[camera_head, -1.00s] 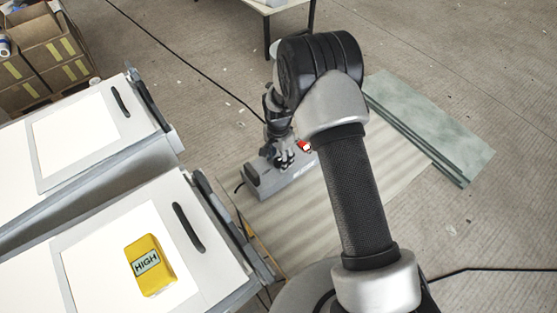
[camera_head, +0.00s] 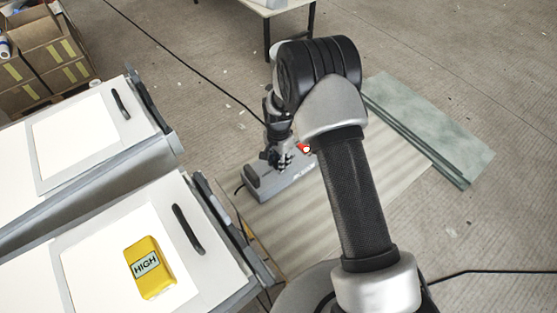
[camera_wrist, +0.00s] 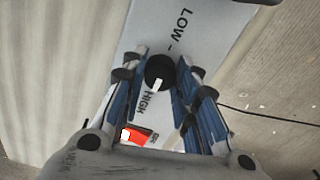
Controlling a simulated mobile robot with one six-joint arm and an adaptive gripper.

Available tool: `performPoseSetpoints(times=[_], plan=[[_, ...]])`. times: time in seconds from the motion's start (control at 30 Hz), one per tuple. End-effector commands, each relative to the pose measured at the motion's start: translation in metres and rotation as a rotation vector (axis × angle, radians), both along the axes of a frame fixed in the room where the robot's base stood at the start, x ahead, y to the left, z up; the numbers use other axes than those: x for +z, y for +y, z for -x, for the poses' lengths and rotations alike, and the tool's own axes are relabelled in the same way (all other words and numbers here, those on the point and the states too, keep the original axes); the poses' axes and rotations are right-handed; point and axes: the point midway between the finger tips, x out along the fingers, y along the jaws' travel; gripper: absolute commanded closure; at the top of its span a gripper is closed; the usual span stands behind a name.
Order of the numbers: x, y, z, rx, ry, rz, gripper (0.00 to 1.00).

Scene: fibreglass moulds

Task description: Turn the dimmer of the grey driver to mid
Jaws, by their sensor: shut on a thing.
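The grey driver (camera_head: 285,183) is a long grey box lying on the ribbed sheet; its pale face (camera_wrist: 185,30) also shows in the wrist view. Its dimmer (camera_wrist: 160,70) is a round black knob with a white pointer mark. The mark points down and slightly left in the wrist view, towards the printed HIGH. LOW is printed above the knob. My gripper (camera_head: 277,160) is over the driver; in the wrist view my gripper (camera_wrist: 160,75) has its blue-padded fingers either side of the knob, shut on it. A red and white part (camera_wrist: 134,136) shows below the knob.
Greenish slabs (camera_head: 425,125) lie right of my arm. Cardboard boxes (camera_head: 40,60) stand at the far left. A black cable (camera_head: 185,60) crosses the floor.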

Motion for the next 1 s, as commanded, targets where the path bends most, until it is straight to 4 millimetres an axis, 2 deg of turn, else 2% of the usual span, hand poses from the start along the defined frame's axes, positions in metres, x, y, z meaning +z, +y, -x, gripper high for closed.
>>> performPoseSetpoints(times=[0.47,1.0], plan=[[-0.0001,0.0000,0.0000,0.083,0.000,0.000,0.96],[-0.0002,-0.0001,0.0001,0.546,0.000,0.000,0.96]])
